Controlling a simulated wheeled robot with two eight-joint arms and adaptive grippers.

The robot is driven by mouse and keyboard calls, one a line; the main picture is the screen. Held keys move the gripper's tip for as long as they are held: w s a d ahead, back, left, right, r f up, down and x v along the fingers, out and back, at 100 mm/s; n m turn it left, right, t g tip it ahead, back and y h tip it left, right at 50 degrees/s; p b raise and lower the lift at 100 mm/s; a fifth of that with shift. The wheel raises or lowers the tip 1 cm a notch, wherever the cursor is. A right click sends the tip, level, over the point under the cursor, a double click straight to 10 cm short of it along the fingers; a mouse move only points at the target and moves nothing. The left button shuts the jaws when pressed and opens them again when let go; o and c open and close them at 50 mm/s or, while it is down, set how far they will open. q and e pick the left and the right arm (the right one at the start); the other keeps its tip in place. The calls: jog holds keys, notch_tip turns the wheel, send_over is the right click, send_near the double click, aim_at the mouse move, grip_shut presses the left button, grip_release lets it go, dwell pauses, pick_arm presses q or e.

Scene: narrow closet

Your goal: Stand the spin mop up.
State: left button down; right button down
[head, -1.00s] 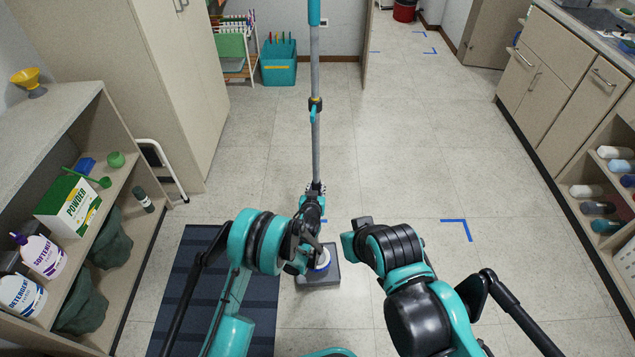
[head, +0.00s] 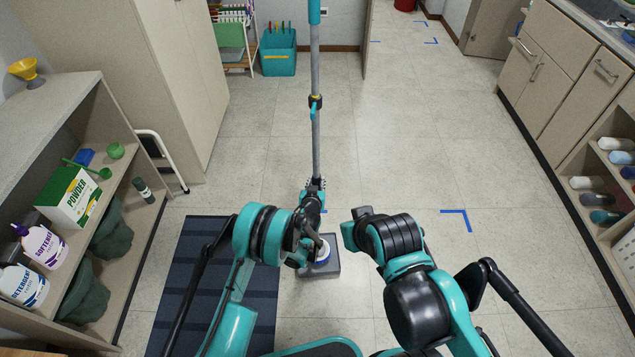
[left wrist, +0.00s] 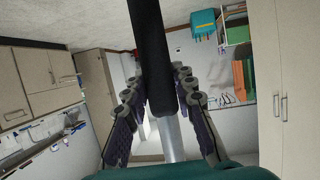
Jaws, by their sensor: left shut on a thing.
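The spin mop (head: 315,145) stands close to upright, with a grey shaft, a teal upper part and a black and yellow collar. Its top runs out of the head view. My left gripper (head: 316,190) is shut around the pole's lower visible stretch. In the left wrist view, a dark grip section (left wrist: 150,50) of the pole passes between the fingers (left wrist: 157,77). The lower end of the mop is largely hidden behind my left arm. A dark grey square base (head: 322,270) with a white and blue round part is on the floor below.
A shelf with bottles (head: 42,245) and a powder box (head: 72,195) stands at left, beside a dark striped mat (head: 185,290). A teal bin (head: 278,52) is at the back. Cabinets (head: 570,85) line the right. The middle floor is clear.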

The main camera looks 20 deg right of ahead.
aim_at(316, 167)
pick_arm(q)
jog(key=shift+f, duration=0.6)
jog(key=c, duration=1.2)
grip_release()
jog(key=shift+o, duration=0.2)
notch_tip(316, 167, up, 10)
jog(key=shift+r, duration=0.15)
